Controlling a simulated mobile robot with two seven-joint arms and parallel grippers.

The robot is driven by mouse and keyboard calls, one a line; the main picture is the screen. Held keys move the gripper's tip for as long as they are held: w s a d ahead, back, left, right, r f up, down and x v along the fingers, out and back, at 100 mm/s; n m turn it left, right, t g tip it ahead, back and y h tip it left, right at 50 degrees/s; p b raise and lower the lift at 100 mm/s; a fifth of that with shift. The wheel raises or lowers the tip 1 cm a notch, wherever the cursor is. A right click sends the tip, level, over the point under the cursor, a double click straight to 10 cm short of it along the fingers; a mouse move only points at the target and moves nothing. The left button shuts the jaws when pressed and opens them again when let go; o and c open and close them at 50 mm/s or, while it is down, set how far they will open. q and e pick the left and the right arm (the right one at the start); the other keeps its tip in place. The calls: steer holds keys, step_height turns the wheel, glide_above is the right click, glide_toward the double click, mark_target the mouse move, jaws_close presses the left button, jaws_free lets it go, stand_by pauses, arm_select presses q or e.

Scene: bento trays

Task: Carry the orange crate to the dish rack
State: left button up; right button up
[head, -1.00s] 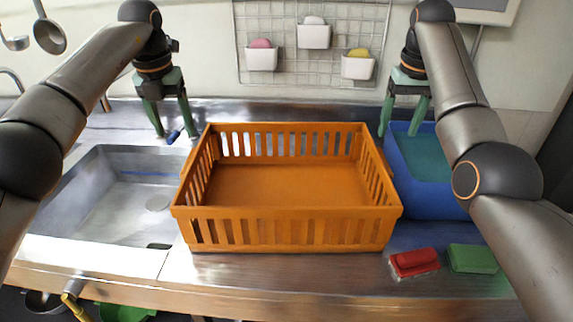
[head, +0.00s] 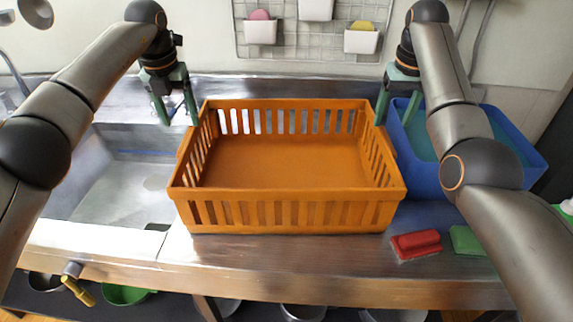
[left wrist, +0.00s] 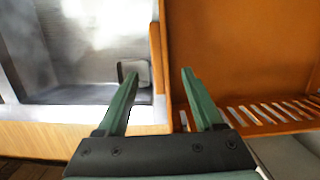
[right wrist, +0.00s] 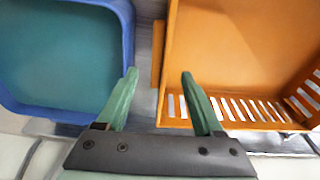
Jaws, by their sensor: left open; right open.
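The orange crate (head: 287,215) stands empty and level on the metal counter, with slotted walls. My left gripper (head: 179,122) is open at its left end; in the left wrist view the crate's left wall (left wrist: 166,60) shows between the open fingers (left wrist: 160,74). My right gripper (head: 396,121) is open at its right end; in the right wrist view the crate's side edge and lug (right wrist: 158,55) show between the fingers (right wrist: 159,74). Neither gripper visibly clamps the crate. I cannot make out a dish rack.
The sink (head: 115,190) lies left of the crate. A blue tub (head: 425,180) stands close on the right. A red sponge (head: 416,243) and a green sponge (head: 467,240) lie at the front right. A wire grid (head: 286,48) with white cups hangs behind.

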mark_target(187, 137)
arm_select(q)
steer(key=f, duration=0.4)
steer(key=w+f, duration=0.1)
steer(key=f, duration=0.2)
arm_select(e)
steer(key=f, duration=0.4)
steer(key=w+f, duration=0.1)
steer(key=f, duration=0.2)
arm_select(q)
steer(key=shift+r, duration=0.1)
jaws_close()
arm_select(e)
steer(key=shift+r, duration=0.1)
jaws_close()
arm_select(q)
steer(key=shift+r, duration=0.1)
arm_select(e)
steer(key=shift+r, duration=0.1)
